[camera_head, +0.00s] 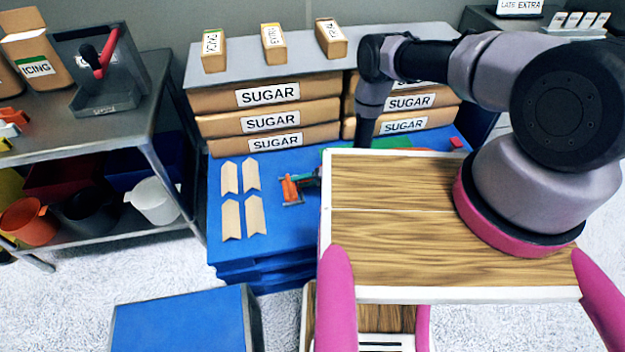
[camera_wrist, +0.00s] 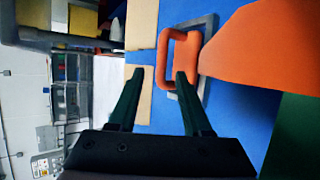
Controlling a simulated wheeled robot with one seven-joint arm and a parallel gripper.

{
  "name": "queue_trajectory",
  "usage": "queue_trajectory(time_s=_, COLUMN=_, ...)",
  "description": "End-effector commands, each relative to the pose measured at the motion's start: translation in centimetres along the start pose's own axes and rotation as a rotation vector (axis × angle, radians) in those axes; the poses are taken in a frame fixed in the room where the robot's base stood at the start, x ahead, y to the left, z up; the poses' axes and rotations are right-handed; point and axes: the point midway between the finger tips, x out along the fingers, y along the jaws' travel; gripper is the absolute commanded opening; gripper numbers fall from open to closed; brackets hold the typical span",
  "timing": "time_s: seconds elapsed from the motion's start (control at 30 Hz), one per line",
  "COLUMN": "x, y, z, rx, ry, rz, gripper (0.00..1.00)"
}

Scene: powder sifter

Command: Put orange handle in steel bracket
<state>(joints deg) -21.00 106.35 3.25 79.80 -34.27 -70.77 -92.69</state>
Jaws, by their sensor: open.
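The orange handle (camera_head: 291,189) lies on the blue stack's top, left of my wooden-topped body. In the wrist view its loop (camera_wrist: 168,50) joins a broad orange part on the right. The grey steel bracket (camera_head: 293,204) is at the handle; in the wrist view its frame (camera_wrist: 209,30) shows behind the loop. I cannot tell whether the handle is seated in it. My gripper (camera_wrist: 160,77) is open, its fingertips apart at the loop's near side. The right finger overlaps the loop in the picture; contact is unclear. The head view shows the gripper small, right of the handle.
Several tan paper strips (camera_head: 230,178) lie left of the handle. Stacked sugar bags (camera_head: 270,96) stand behind it. A green patch (camera_wrist: 292,135) is at the right in the wrist view. A metal shelf (camera_head: 150,120) stands at left, and a low blue platform (camera_head: 180,325) at front.

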Motion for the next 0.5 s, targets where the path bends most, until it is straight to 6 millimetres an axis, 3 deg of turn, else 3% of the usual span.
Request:
queue_trajectory(time_s=0.2, x=-4.4, y=0.0, z=0.1, rx=0.002, ry=-0.002, rz=-0.001, gripper=0.49)
queue_trajectory(time_s=0.5, x=-6.4, y=0.0, z=0.0, rx=0.000, ry=-0.001, rz=0.000, gripper=0.49)
